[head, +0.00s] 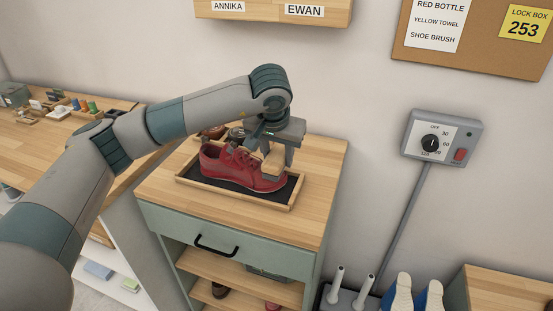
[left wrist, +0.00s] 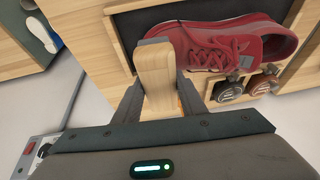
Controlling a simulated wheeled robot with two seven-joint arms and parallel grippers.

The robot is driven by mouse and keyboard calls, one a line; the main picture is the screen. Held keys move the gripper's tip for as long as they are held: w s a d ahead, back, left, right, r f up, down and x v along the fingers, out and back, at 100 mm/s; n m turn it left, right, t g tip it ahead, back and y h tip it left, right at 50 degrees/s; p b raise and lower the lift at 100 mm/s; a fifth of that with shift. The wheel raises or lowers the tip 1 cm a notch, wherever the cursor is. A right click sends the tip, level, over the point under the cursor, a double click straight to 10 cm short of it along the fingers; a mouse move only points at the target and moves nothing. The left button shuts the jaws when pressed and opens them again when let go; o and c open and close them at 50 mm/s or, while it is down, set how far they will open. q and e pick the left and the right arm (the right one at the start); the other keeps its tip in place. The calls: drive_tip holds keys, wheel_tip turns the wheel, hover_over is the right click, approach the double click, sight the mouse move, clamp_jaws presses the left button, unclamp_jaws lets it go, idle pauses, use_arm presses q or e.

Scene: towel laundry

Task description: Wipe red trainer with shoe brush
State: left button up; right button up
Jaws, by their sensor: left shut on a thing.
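The red trainer (head: 236,167) stands in a shallow wooden tray with a dark mat (head: 204,179) on top of the green cabinet. My left gripper (head: 275,155) is over the trainer's right end and shut on the shoe brush (head: 273,163), whose pale wooden body shows between the fingers. In the left wrist view the brush (left wrist: 156,72) lies against or just in front of the trainer's toe (left wrist: 168,31); I cannot tell whether it touches. The bristles are mostly hidden. My right gripper is not in view.
Two small round tins or jars (left wrist: 228,86) stand beside the trainer at the tray's far side. The cabinet top (head: 322,165) is clear on the right. A grey dial box (head: 441,138) is on the wall. A workbench (head: 40,150) with small items stands at left.

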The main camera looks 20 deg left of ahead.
use_arm(q)
drive_tip(key=shift+w+b, duration=0.45)
drive_tip(key=shift+w, duration=1)
drive_tip(key=shift+f+b, duration=0.15)
drive_tip(key=shift+b, duration=0.25)
drive_tip(key=shift+s+f, duration=0.1)
drive_tip(key=shift+s, duration=0.1)
drive_tip(key=shift+s, duration=0.5)
drive_tip(key=shift+s+b, duration=0.55)
drive_tip(key=shift+s, duration=0.85)
drive_tip(key=shift+r, duration=0.2)
